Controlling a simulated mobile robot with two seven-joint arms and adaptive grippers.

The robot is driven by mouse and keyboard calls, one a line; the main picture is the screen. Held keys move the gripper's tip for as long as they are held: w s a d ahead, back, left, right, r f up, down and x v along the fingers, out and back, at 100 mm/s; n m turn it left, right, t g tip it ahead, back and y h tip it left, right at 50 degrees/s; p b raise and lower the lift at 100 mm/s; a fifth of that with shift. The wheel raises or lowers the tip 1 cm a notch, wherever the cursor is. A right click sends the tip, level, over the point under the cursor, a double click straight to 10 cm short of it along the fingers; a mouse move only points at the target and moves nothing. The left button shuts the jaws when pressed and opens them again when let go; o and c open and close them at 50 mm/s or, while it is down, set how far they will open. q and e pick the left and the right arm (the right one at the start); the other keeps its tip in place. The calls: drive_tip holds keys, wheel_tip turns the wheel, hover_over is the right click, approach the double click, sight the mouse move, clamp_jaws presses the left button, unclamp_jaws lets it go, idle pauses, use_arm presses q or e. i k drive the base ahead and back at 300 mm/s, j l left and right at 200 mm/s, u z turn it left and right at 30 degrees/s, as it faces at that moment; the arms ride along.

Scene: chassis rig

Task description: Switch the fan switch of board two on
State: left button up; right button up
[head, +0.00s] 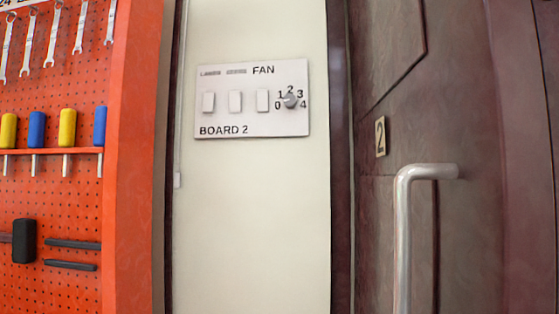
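Board two (222,118) is a white plate on the cream wall, marked "BOARD 2" at its lower left. It carries three white rocker switches in a row: a left switch (208,102), a middle switch (235,101) and a right switch (262,100). The word "FAN" stands above, nearest the right switch. A grey round knob (290,101) with numbers 0 to 4 around it sits at the board's right side. I cannot tell which way the switches are tipped. Neither of my grippers is in view.
An orange pegboard (60,190) with wrenches, coloured-handled tools and a hammer is at the left. A dark door (475,110) with a "2" plate (380,137) and a protruding metal handle (403,235) is at the right. The cream wall (250,230) below the board is bare.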

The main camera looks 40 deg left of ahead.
sight(263, 102)
drive_tip(key=l+u, duration=0.1)
drive_tip(key=u, duration=0.3)
drive_tip(key=l+u, duration=0.1)
drive_tip(key=u, duration=0.35)
drive_tip(key=k+u, duration=0.1)
drive_tip(key=u, duration=0.3)
drive_tip(key=l+u, duration=0.15)
drive_tip(key=u, duration=0.25)
drive_tip(key=j+z, duration=0.45)
drive_tip(key=k+j+z, duration=0.1)
drive_tip(key=j+z, duration=0.35)
drive_tip(key=j+u, duration=0.4)
drive_tip(key=u, duration=0.2)
drive_tip(key=l+u, duration=0.15)
drive_tip(key=u, duration=0.25)
drive_tip(key=i+l+u, duration=0.1)
drive_tip(key=u, duration=0.35)
drive_tip(key=l, duration=0.1)
